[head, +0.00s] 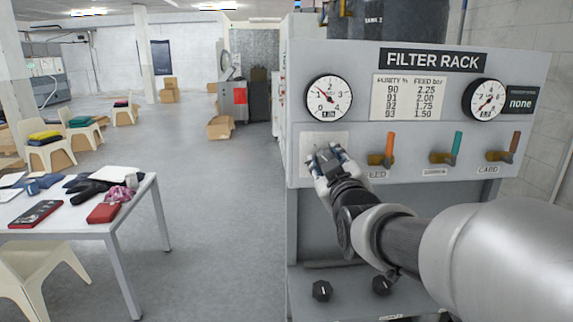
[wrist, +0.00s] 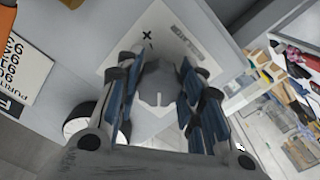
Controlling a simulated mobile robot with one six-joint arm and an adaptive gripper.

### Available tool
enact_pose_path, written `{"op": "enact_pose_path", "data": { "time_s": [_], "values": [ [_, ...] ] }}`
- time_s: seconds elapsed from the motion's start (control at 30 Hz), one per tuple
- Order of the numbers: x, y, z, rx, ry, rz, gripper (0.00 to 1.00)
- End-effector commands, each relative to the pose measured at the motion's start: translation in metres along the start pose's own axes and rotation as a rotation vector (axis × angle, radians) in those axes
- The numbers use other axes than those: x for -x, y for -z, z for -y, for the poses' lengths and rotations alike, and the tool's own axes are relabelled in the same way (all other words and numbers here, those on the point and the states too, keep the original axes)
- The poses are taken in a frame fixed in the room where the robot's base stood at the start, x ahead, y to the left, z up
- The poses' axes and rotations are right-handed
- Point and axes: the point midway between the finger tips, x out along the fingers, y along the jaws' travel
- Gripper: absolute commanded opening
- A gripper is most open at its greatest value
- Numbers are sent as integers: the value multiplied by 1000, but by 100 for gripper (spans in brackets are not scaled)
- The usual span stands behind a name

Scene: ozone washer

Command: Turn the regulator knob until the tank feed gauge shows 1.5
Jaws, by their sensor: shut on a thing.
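The regulator knob (wrist: 160,82) is a grey round knob with a pale notch mark. In the wrist view it sits between the two blue-padded fingers of my gripper (wrist: 160,105), which is shut on it. In the head view my gripper (head: 328,163) reaches the left of the filter rack panel and hides the knob. A round white gauge (head: 330,98) sits just above. Its red-and-dark needle points up-left, between 1 and 2. Its small readout is too blurred to read surely, and its name cannot be read.
A purity and feed chart (head: 408,97) ends at 93 and 1.50. A second gauge (head: 484,99) is to its right. Orange (head: 390,145), teal (head: 458,145) and brown (head: 514,143) valve handles stand right of my gripper. A cluttered table (head: 134,182) stands left, with open floor between.

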Motion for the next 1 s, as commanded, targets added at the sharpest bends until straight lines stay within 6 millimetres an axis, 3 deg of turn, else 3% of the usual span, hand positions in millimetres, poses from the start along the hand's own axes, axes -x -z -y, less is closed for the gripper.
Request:
{"op": "enact_pose_path", "data": {
  "time_s": [0.03, 0.07, 0.33, 0.73, 0.87, 1.0],
  "values": [
    [0, 0, 0, 0, 0, 1, 11],
    [0, 0, 0, 0, 0, 1, 36],
    [0, 0, 0, 1, 0, 0, 54],
    [4, 0, 0, 2, 0, 0, 56],
    [22, 1, -1, 2, -2, -2, 56],
    [52, 1, -1, 2, -2, -2, 56]
  ]
}}
